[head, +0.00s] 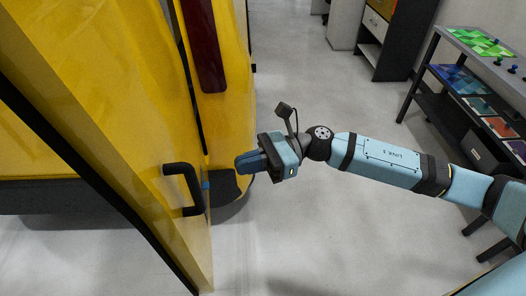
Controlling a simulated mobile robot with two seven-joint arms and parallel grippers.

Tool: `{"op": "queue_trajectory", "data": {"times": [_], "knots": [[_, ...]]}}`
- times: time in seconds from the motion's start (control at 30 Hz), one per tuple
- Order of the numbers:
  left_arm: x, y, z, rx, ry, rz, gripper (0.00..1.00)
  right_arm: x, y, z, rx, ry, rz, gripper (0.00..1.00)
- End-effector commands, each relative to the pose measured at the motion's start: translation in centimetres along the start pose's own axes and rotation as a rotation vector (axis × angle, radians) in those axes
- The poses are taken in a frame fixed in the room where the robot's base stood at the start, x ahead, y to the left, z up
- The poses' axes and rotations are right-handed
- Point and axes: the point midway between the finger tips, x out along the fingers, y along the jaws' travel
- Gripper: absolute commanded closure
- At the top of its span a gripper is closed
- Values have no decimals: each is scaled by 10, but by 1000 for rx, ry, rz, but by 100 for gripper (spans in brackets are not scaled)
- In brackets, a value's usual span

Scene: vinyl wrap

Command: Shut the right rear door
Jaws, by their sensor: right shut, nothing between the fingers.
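The yellow door (130,110) with a black handle (187,188) fills the left of the head view. Its free edge stands out from the yellow vehicle body (236,110), so the door looks open; how wide is hard to tell. My right gripper (245,162) is shut and empty, its blue fingers pointing left. In the picture it is just right of the handle and the door edge, in front of the vehicle's rear corner. It appears apart from the handle; contact with the door cannot be told. My left gripper is not in view.
A dark red tail light (204,45) is on the vehicle body. A dark shelf rack (475,85) with coloured panels stands at the right, and a cabinet (375,30) at the back. The grey floor (320,235) between vehicle and rack is clear.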

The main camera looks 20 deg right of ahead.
Motion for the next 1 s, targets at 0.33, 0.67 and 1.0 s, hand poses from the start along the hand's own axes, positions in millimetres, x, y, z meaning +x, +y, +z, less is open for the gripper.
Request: {"op": "queue_trajectory", "data": {"times": [0.33,0.67,1.0], "knots": [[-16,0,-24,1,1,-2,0,62,0,4,1,-2,1,100],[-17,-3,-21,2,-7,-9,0,74,0,0,2,-1,-1,100],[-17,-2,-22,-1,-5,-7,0,75,-1,0,2,-1,-3,100]]}}
